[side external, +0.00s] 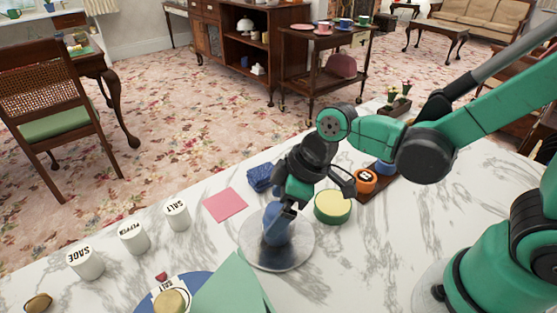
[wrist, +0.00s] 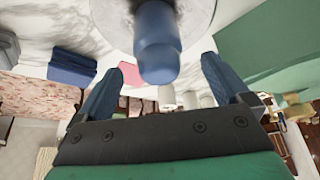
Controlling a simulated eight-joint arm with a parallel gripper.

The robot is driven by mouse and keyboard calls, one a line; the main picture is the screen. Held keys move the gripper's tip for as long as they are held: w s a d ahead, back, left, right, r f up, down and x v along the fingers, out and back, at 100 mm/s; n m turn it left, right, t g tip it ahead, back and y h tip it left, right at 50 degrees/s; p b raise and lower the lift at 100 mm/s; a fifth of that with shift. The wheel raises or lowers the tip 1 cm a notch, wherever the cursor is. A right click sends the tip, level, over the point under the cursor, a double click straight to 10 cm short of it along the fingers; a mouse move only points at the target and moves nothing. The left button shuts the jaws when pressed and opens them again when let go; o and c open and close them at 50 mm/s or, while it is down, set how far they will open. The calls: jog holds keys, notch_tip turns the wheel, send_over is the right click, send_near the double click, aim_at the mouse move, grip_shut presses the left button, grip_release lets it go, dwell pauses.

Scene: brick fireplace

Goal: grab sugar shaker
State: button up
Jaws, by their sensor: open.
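A blue rounded shaker-like object (side external: 271,232) stands on a round silvery plate (side external: 297,254) on the marble table. No label shows on it, so I cannot tell whether it is the sugar shaker. My gripper (side external: 284,212) is over it, pointing down, and partly hides it in the side view. In the wrist view the blue object (wrist: 158,45) lies between and ahead of my two spread fingers, with a gap to each. No jar with a readable sugar label shows.
White jars marked sage (side external: 86,263), pepper (side external: 134,238) and salt (side external: 177,216) stand to the left. A yellow-topped green tin (side external: 332,207) is close on the right, with an orange jar (side external: 365,182) behind. A green folded shape (side external: 232,287) is in front.

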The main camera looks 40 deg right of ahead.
jog(key=shift+x, duration=1.45)
grip_shut()
jog(key=shift+r, duration=0.15)
